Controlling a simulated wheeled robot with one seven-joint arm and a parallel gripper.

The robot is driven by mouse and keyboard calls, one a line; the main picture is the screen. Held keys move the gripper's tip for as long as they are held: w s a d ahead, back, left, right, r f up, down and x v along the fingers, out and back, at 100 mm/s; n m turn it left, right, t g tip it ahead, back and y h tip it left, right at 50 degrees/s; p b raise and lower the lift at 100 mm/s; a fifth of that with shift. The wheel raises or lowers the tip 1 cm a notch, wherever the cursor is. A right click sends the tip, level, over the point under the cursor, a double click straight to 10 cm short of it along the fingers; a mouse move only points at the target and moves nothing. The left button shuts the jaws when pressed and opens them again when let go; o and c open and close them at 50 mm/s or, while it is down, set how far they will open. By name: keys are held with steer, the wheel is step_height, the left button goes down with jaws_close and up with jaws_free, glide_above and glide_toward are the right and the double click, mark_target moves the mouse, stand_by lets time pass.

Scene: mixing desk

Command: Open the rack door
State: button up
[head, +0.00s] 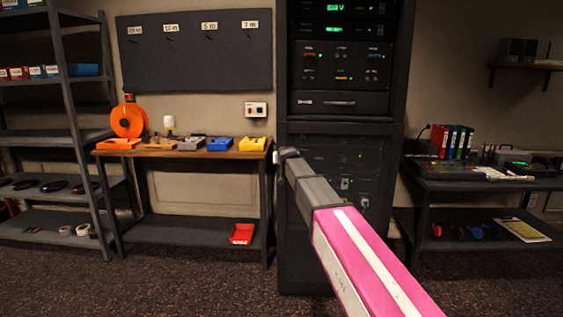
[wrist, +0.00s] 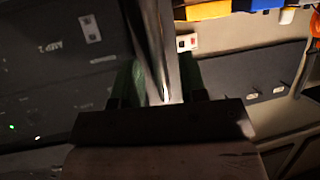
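The rack (head: 340,105) is a tall dark cabinet in the middle of the head view. Its lower door (head: 345,143) is dark and looks shut, with small lights and panels showing through. My gripper (head: 286,153) is at the door's left edge. In the wrist view the door (wrist: 60,75) fills the left side. My green fingers (wrist: 158,85) stand on either side of a pale upright bar (wrist: 160,50), which looks like the door's handle or edge. I cannot tell whether the fingers touch it. My arm hides part of the door in the head view.
A wooden bench (head: 190,153) with an orange spool and bins stands left of the rack. A dark side table (head: 480,183) with binders is on the right. A red tray (head: 242,234) lies on the bench's lower shelf. The carpet in front is clear.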

steer(key=shift+x, duration=1)
steer(key=shift+s, duration=0.1)
jaws_close()
